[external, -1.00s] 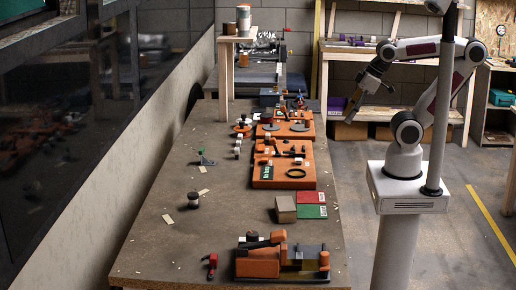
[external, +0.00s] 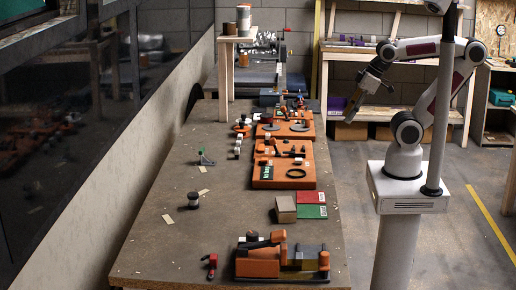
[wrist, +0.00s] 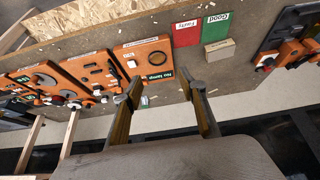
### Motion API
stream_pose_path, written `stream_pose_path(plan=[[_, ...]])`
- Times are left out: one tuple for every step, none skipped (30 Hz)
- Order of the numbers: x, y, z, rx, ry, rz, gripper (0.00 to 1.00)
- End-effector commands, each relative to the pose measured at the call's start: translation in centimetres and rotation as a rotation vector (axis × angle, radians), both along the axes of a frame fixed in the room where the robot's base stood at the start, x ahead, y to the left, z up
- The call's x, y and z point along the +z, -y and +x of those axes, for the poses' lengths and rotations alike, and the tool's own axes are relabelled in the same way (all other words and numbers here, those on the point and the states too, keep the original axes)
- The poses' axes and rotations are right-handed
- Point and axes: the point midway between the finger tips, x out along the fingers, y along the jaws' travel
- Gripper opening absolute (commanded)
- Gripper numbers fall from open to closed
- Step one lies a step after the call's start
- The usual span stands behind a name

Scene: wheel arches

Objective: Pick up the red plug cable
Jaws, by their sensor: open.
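A small red object (external: 211,262) with a dark part lies on the near left of the table, beside an orange and black fixture (external: 262,263). It may be the red plug cable, but it is too small to be sure. My gripper (external: 351,110) hangs to the right of the table in the external view, far from that object. In the wrist view my gripper (wrist: 167,88) has its two fingers spread apart, with nothing held between them.
Orange boards (external: 285,178) with parts line the table's right side. A red panel (external: 311,197), a green panel (external: 313,212) and a tan block (external: 285,209) lie nearer. A dark-topped cylinder (external: 193,200) stands left of them. Bare table (external: 160,245) shows at the near left.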

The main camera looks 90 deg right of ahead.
Motion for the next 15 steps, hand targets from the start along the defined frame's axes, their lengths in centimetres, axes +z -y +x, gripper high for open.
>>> stream_pose_path(plan=[[0.0,0.0,0.1,0.0,0.001,-0.001,0.41],[0.1,0.0,0.2,0.001,0.002,-0.003,0.41],[0.2,0.0,0.5,0.001,0.005,-0.004,0.41],[0.3,0.1,0.7,0.001,0.007,-0.006,0.41],[0.4,0.1,1.0,0.002,0.01,-0.009,0.41],[0.5,0.2,1.4,0.003,0.015,-0.013,0.41],[0.6,0.2,1.8,0.004,0.019,-0.017,0.41],[0.8,0.3,2.2,0.006,0.024,-0.023,0.41],[1.0,0.3,2.9,0.007,0.032,-0.029,0.41],[1.2,0.4,3.5,0.008,0.039,-0.033,0.41],[1.4,0.4,4.1,0.01,0.047,-0.039,0.41],[1.7,0.5,5.0,0.013,0.057,-0.048,0.41],[1.9,0.5,5.7,0.016,0.065,-0.053,0.41],[2.1,0.5,6.5,0.019,0.075,-0.059,0.41],[2.4,0.5,7.5,0.024,0.087,-0.068,0.41]])
